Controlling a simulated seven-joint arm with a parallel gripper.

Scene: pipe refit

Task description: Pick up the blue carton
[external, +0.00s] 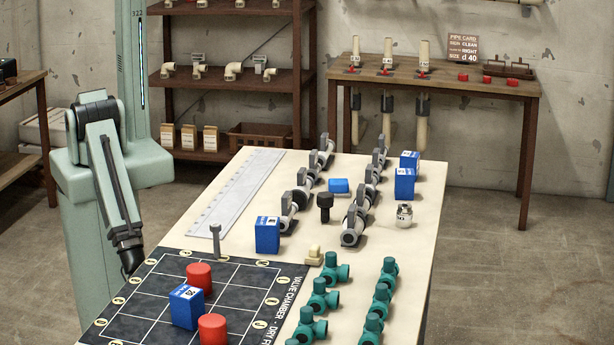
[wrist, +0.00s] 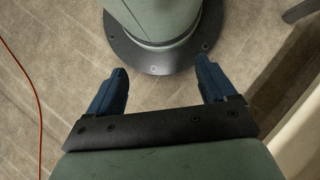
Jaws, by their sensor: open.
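Several blue cartons with white labels stand on the table in the external view. One blue carton (external: 187,307) stands on the dark gridded mat between two red cylinders. A second carton (external: 267,235) stands beyond the mat near the middle. Two more, a nearer carton (external: 404,184) and a farther carton (external: 410,160), stand at the far right. My gripper (wrist: 161,65) is open and empty in the wrist view, above the floor and pointing at my base. No carton shows there. In the external view my arm hangs left of the table, and the fingers cannot be made out.
The mat (external: 137,316) holds a red cylinder (external: 199,276) and a nearer red cylinder (external: 212,329). A grey post (external: 216,241) stands at its back edge. Teal valves (external: 326,295), grey valves (external: 301,190) and a small blue block (external: 339,186) crowd the table (external: 226,215).

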